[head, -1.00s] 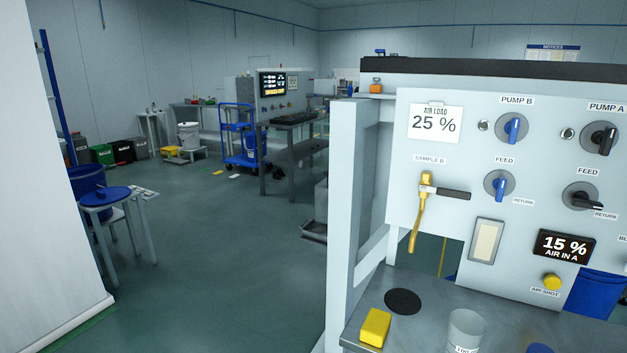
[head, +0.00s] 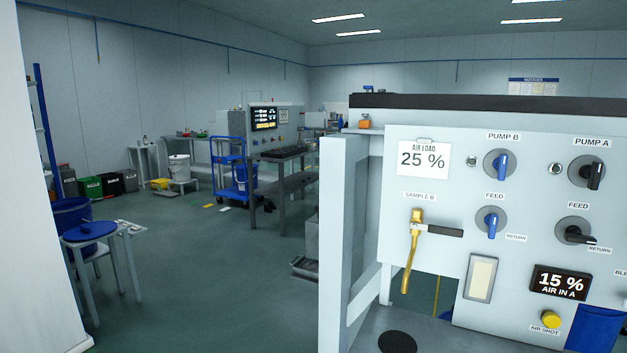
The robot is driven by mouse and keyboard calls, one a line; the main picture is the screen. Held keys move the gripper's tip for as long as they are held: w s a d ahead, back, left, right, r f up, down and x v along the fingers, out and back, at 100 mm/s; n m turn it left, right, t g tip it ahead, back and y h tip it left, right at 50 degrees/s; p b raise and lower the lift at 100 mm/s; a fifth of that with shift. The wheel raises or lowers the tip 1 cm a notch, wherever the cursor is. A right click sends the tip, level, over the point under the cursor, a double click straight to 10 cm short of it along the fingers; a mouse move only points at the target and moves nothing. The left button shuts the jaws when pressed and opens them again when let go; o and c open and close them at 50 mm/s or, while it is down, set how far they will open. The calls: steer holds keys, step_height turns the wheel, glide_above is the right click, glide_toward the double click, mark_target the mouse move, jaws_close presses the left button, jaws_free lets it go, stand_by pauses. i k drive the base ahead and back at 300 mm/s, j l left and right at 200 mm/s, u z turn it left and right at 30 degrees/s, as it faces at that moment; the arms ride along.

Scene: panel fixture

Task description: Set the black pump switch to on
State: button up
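The black pump switch (head: 594,175) sits under the PUMP A label at the upper right of the panel in the head view. It is a black rotary knob on a grey round plate, its handle close to upright with a slight tilt. I cannot read an on or off mark beside it. A small round indicator (head: 556,169) is to its left. The blue PUMP B switch (head: 501,165) is further left, its handle upright. The black FEED knob (head: 577,234) below PUMP A points right toward RETURN. My gripper is not in view.
The panel (head: 430,275) also holds a blue FEED knob (head: 491,222), a brass sample valve with a black lever (head: 440,231), a "15 %" display (head: 560,283) and a yellow AIR SHOT button (head: 551,319). Open floor (head: 230,290) lies left of the panel. A stool (head: 95,232) stands further left.

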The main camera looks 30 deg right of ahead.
mark_target(593, 171)
steer(key=z, duration=1.3)
